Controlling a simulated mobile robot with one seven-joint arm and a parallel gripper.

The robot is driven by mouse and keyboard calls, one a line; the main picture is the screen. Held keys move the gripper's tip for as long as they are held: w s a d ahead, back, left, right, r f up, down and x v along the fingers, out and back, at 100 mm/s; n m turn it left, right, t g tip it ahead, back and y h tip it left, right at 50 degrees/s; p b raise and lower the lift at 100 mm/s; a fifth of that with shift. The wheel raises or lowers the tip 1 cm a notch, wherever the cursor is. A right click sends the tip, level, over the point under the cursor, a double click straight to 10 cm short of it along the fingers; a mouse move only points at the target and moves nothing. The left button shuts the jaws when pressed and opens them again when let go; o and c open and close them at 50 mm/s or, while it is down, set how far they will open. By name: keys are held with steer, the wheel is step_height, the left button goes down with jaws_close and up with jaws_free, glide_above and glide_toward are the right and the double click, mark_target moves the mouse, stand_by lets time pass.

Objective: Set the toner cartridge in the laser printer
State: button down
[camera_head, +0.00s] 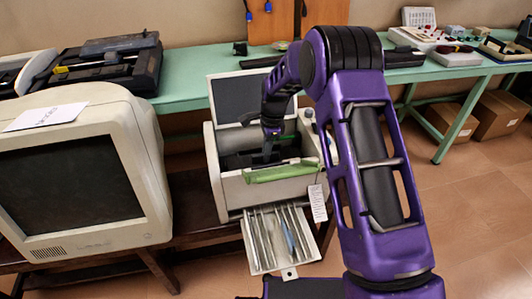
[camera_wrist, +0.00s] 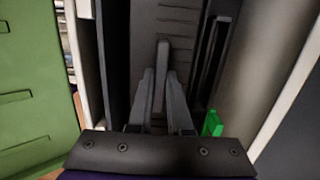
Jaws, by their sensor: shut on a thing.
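The laser printer (camera_head: 232,190) is a cream box with its dark lid (camera_head: 250,97) raised and its front tray folded down. The dark toner cartridge (camera_head: 240,160) shows inside the printer's open top, partly hidden by my arm. My gripper (camera_head: 269,150) reaches down into this opening. In the wrist view, my gripper (camera_wrist: 162,98) is shut on a narrow raised grip of the dark cartridge (camera_wrist: 187,25). The printer's green flap (camera_head: 282,173) lies along the front of the opening. I cannot tell whether the cartridge is fully seated.
A large cream monitor (camera_head: 70,175) stands close on the left. A green table (camera_head: 190,90) behind bears a dark machine (camera_head: 110,65) and small parts. The printer's open lid stands close behind my wrist. Floor (camera_head: 475,215) is clear at right; cardboard boxes (camera_head: 498,114) lie under the table.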

steer(key=shift+f, duration=0.2)
steer(key=c, duration=0.8)
jaws_free()
steer(key=shift+c, duration=0.2)
steer(key=shift+r, duration=0.1)
step_height(320, 180, up, 12)
steer(key=d+p, duration=0.1)
steer(key=shift+w+d+r, duration=0.15)
steer(key=shift+w, duration=0.05)
